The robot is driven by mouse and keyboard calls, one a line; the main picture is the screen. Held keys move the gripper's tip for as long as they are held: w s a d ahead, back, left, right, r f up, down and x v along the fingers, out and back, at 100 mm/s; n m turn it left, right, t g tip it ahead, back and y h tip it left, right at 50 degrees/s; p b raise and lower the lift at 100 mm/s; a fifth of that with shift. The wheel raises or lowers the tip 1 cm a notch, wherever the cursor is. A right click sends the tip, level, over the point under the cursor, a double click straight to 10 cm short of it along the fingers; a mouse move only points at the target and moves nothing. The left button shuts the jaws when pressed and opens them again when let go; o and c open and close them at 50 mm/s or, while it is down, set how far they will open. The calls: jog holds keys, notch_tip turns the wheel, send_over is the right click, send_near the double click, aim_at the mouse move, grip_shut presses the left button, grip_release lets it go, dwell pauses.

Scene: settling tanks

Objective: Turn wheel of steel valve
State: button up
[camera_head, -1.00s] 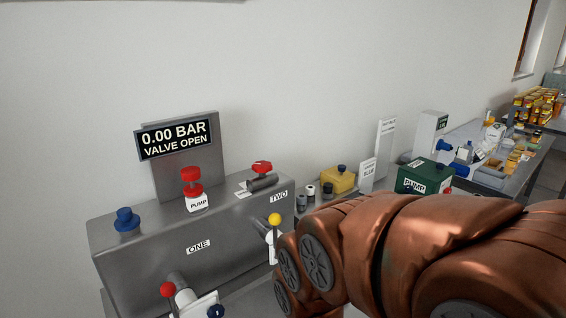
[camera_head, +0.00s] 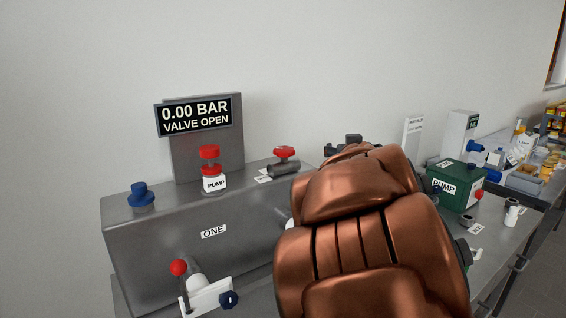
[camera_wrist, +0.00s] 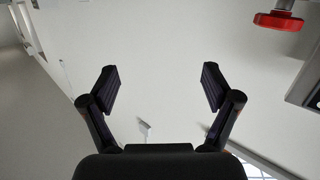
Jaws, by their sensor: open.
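The steel valve is a short grey pipe piece (camera_head: 285,169) with a red wheel (camera_head: 284,152), on top of the steel cabinet (camera_head: 130,225) near its right end. In the wrist view a red wheel (camera_wrist: 279,21) on a grey stem shows at the top right; it looks like the valve's wheel. My gripper (camera_wrist: 160,80) is open, with nothing between its fingers, and the red wheel is off to the right, apart from them. In the head view my copper arm hides most of the gripper; a dark part of it shows right of the valve.
A red PUMP button (camera_head: 210,152), a blue knob (camera_head: 140,194) and a display (camera_head: 195,117) reading 0.00 BAR, VALVE OPEN stand on the cabinet. A red-knobbed lever (camera_head: 179,267) is on its front. A green PUMP box (camera_head: 457,184) stands to the right.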

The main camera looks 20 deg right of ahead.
jog(key=w+a+n+t+y+b, duration=0.3)
jog(key=w+y, duration=0.1)
jog(key=w, duration=0.2)
jog(key=n+y+b, duration=0.2)
jog(key=n+y, duration=0.2)
jog(key=y, duration=0.3)
send_near(283, 148)
jog(key=shift+w+a+f+t, duration=0.2)
jog(key=shift+w+f+t, duration=0.2)
jog(key=shift+w+f, duration=0.55)
jog(key=shift+w+a+r, duration=0.1)
jog(key=shift+w+a, duration=0.1)
jog(key=shift+w, duration=1.1)
jog(key=shift+w+a, duration=0.25)
jog(key=shift+w, duration=1.05)
jog(key=shift+w+a+r, duration=0.1)
jog(key=shift+w+a, duration=0.1)
jog(key=shift+w, duration=1.05)
jog(key=shift+p, duration=0.35)
jog(key=c, duration=1.2)
